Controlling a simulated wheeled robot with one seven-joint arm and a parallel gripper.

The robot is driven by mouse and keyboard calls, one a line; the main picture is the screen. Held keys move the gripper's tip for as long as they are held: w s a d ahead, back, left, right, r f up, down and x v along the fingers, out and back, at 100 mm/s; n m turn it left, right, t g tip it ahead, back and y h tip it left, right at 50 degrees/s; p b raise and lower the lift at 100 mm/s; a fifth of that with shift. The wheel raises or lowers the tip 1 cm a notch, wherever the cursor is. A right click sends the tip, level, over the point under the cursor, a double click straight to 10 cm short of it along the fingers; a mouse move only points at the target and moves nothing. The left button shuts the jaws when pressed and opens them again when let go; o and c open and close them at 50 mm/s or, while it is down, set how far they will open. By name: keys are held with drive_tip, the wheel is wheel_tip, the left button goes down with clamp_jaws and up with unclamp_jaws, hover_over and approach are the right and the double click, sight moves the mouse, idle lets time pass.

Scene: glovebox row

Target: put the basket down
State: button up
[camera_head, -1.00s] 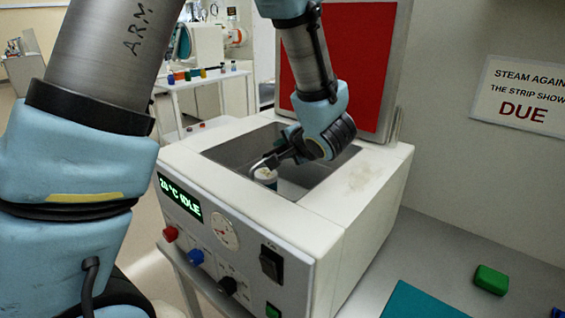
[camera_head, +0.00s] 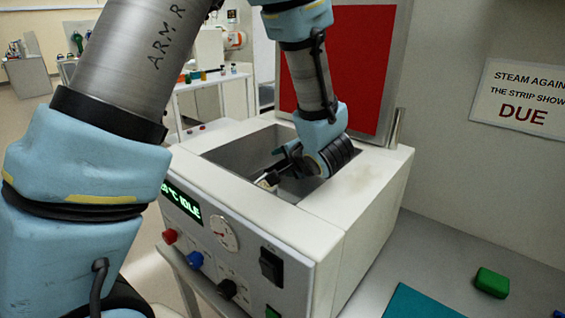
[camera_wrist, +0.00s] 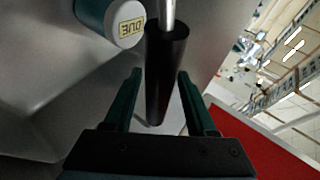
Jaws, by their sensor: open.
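My gripper (camera_wrist: 160,74) is open in the wrist view, with one finger on each side of a dark cylindrical handle (camera_wrist: 166,62) on a metal rod. Small gaps show between the fingers and the handle. The rest of the basket is not clearly visible. A teal jar (camera_wrist: 92,14) with a white lid (camera_wrist: 126,20) and a "DUE" label is close by on the left. In the head view, my gripper (camera_head: 268,178) reaches down into the open chamber of the white steam unit (camera_head: 345,205), whose front wall hides the chamber floor.
The chamber walls (camera_head: 240,153) surround my gripper closely. The raised red-lined lid (camera_head: 362,65) stands behind the opening. A teal mat (camera_head: 425,303) and a green block (camera_head: 491,282) lie on the bench at right. A wall sign (camera_head: 520,97) hangs above.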

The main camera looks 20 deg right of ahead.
drive_tip(key=shift+r, duration=0.1)
drive_tip(key=v, duration=1.2)
